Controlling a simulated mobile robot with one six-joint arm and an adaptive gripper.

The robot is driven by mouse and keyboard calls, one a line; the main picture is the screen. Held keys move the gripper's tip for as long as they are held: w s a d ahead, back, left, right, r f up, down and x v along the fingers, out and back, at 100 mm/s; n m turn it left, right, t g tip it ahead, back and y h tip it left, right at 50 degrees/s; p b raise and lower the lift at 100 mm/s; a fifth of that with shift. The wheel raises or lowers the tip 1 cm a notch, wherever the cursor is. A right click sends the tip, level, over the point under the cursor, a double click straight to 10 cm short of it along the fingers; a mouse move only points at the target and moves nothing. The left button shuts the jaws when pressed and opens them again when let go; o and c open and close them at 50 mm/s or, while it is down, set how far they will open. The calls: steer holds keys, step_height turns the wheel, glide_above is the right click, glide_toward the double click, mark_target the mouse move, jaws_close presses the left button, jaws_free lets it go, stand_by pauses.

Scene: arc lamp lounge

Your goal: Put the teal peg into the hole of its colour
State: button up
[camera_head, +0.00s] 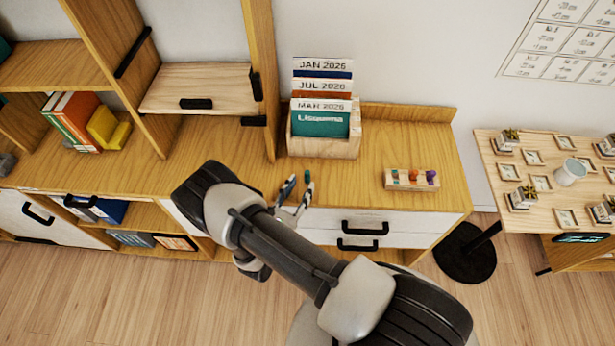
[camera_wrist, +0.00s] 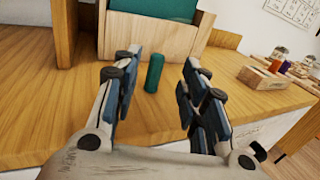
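The teal peg (camera_head: 307,177) stands upright on the wooden desk top near its front edge. In the wrist view the peg (camera_wrist: 155,73) shows between my fingers and a little beyond them, touching neither. My gripper (camera_head: 290,194) is open and empty, low at the desk's front edge; its spread fingers (camera_wrist: 157,92) fill the wrist view. The wooden peg block (camera_head: 411,180) lies on the desk to the right, with a teal-marked spot at its left, an orange peg (camera_head: 414,174) in the middle and a purple peg (camera_head: 431,176) at its right. Its holes are too small to make out.
A wooden box (camera_head: 322,146) with calendar cards and a teal card stands behind the peg. A shelf upright (camera_head: 262,80) rises to the left. The desk between peg and block is clear. A side table (camera_head: 548,180) with small pots and a cup stands at the right.

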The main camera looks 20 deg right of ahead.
mark_target(306, 175)
steer(key=b+x, duration=0.1)
steer(key=x, duration=0.5)
steer(key=shift+w+r, duration=0.1)
steer(key=shift+w, duration=0.15)
steer(key=c, duration=0.9)
